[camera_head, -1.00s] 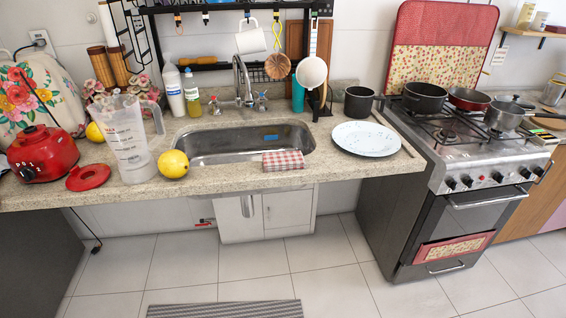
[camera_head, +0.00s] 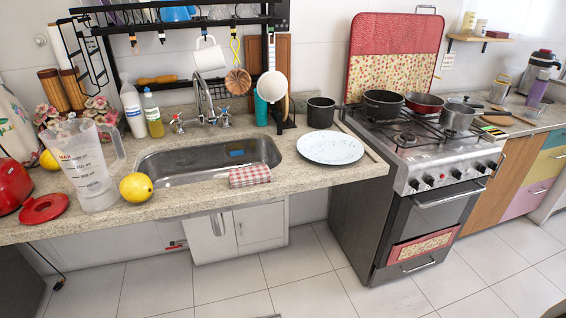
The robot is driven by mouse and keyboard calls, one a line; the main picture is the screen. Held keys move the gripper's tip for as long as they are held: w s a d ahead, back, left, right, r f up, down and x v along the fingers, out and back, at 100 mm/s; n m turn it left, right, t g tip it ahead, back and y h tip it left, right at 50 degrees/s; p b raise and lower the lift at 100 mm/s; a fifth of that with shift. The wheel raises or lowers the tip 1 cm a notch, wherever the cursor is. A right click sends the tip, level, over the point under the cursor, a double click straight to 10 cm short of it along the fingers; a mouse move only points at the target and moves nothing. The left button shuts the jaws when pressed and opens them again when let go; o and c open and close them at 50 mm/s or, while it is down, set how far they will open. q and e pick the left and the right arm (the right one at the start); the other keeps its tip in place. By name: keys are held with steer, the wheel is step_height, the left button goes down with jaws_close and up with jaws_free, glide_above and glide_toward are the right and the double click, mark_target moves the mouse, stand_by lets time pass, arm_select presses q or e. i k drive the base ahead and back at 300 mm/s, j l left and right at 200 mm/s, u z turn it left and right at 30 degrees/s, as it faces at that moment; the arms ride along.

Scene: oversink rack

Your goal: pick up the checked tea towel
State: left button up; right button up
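The checked tea towel (camera_head: 250,175) is red and white and lies folded on the front edge of the stone counter, at the front right of the sink. Neither of my grippers shows in the head view. Nothing covers the towel.
The sink basin (camera_head: 208,160) lies behind the towel. A lemon (camera_head: 136,187) and a clear jug (camera_head: 88,165) stand to its left, a plate (camera_head: 331,147) to its right. The stove (camera_head: 430,180) adjoins the counter. The tiled floor (camera_head: 270,275) in front is clear.

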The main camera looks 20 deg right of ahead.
mark_target(239, 178)
steer(key=l+u, duration=0.15)
steer(key=u, duration=0.35)
steer(key=l+u, duration=0.15)
steer(key=u, duration=0.35)
steer(key=l+u, duration=0.3)
steer(key=l, duration=0.2)
steer(key=l+u, duration=0.25)
steer(key=l, duration=0.2)
